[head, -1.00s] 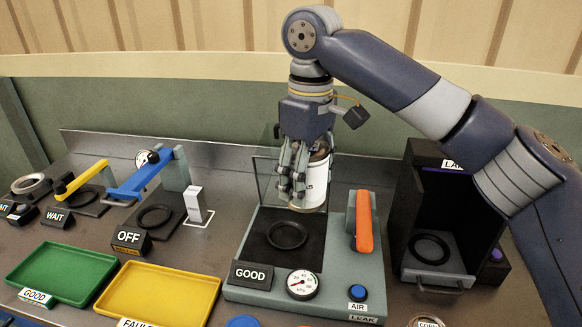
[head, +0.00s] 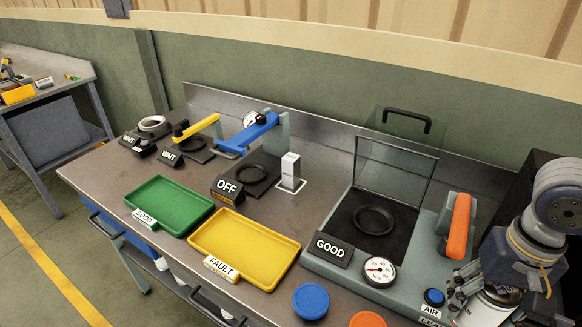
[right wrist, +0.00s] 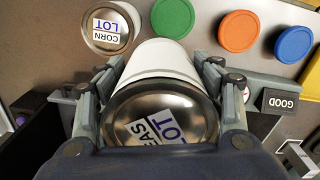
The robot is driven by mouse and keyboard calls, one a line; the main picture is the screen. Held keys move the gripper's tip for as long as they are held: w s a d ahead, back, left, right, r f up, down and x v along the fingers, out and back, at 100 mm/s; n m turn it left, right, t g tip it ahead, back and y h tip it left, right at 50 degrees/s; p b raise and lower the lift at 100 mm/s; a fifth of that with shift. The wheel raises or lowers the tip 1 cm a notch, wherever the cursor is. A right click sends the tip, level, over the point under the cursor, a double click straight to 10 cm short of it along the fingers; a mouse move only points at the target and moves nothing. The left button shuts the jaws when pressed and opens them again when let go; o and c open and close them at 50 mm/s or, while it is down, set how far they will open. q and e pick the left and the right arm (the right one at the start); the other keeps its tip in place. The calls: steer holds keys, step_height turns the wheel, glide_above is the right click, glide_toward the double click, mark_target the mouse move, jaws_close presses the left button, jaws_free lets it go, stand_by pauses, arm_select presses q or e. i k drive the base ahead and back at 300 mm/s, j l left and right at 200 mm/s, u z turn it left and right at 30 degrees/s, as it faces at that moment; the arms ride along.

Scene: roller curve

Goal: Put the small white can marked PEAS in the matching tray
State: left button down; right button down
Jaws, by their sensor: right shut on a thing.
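My right gripper (head: 478,288) is at the lower right of the head view, in front of the leak station. It is shut on a white can (head: 484,312). In the right wrist view the can (right wrist: 160,62) lies between both fingers, and its metal end carries a label reading "...EAS LOT". The green tray (head: 151,210) is marked GOOD and the yellow tray (head: 240,270) is marked FAULT. Both are empty, left of the gripper. The leak station's sign (head: 334,249) reads GOOD. My left gripper is not in view.
The leak station's black ring (head: 374,220) is empty under its raised clear lid (head: 395,165). An orange handle (head: 459,226) stands beside it. A CORN can (right wrist: 110,27) and coloured discs, including a blue one (head: 311,301), lie along the bench front.

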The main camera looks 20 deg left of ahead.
mark_target(155, 196)
steer(key=j+u, duration=0.15)
steer(key=u, duration=1.15)
steer(key=i+j, duration=0.25)
steer(key=i, duration=0.15)
steer(key=i+j+u, duration=0.1)
steer(key=i+j, duration=0.15)
steer(key=i+j+u, duration=0.1)
steer(key=i, duration=0.4)
steer(key=j, duration=0.1)
